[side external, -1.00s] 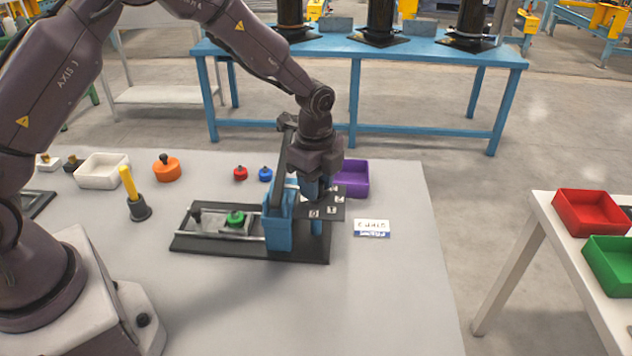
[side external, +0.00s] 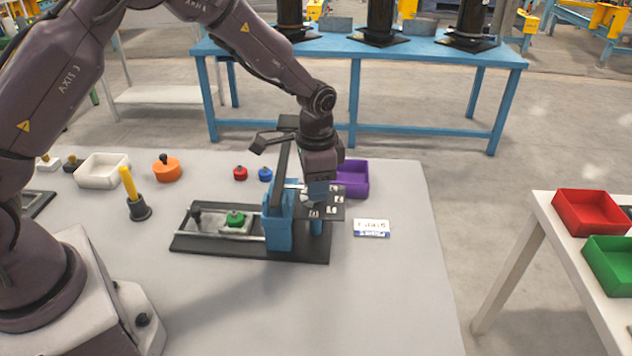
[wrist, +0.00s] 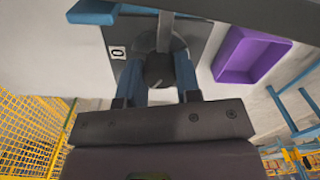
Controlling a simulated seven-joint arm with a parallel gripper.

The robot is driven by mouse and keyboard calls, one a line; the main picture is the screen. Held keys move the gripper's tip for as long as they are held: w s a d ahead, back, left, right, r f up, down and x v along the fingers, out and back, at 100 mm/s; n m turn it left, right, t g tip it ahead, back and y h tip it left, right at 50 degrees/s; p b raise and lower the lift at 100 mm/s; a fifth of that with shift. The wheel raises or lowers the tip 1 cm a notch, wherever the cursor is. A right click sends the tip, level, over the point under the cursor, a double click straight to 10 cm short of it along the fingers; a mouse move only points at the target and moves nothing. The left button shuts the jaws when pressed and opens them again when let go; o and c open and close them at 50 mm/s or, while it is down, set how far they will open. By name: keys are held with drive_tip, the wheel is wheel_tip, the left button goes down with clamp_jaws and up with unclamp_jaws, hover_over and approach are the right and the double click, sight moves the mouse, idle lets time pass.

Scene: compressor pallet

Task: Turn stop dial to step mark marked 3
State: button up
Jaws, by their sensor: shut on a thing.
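The stop dial (wrist: 158,70) is a dark round knob on a dark plate (wrist: 117,32) in the wrist view. My gripper (wrist: 158,80) has its two blue fingers shut on the dial from both sides. One white mark tile reading 0 (wrist: 118,52) shows left of the dial; the other marks are hidden there. In the side external view my gripper (side external: 318,190) is over the dark plate (side external: 335,207) beside the blue press post (side external: 278,222). Small white mark tiles (side external: 332,211) show on that plate, too small to read surely. The dial's pointer cannot be made out.
A purple bin (side external: 353,178) stands right behind the plate. A sliding carriage with a green knob (side external: 235,218) lies left of the post. Red (side external: 240,173) and blue (side external: 265,174) knobs stand behind. A label card (side external: 372,228) lies right, with free table around it.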

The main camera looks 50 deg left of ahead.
drive_tip(key=n, duration=0.7)
drive_tip(key=shift+r, duration=0.1)
drive_tip(key=n, duration=0.4)
drive_tip(key=shift+w+n, duration=0.1)
drive_tip(key=shift+n, duration=1.8)
drive_tip(key=o, duration=0.9)
wheel_tip(320, 180, up, 13)
drive_tip(key=shift+f, duration=0.1)
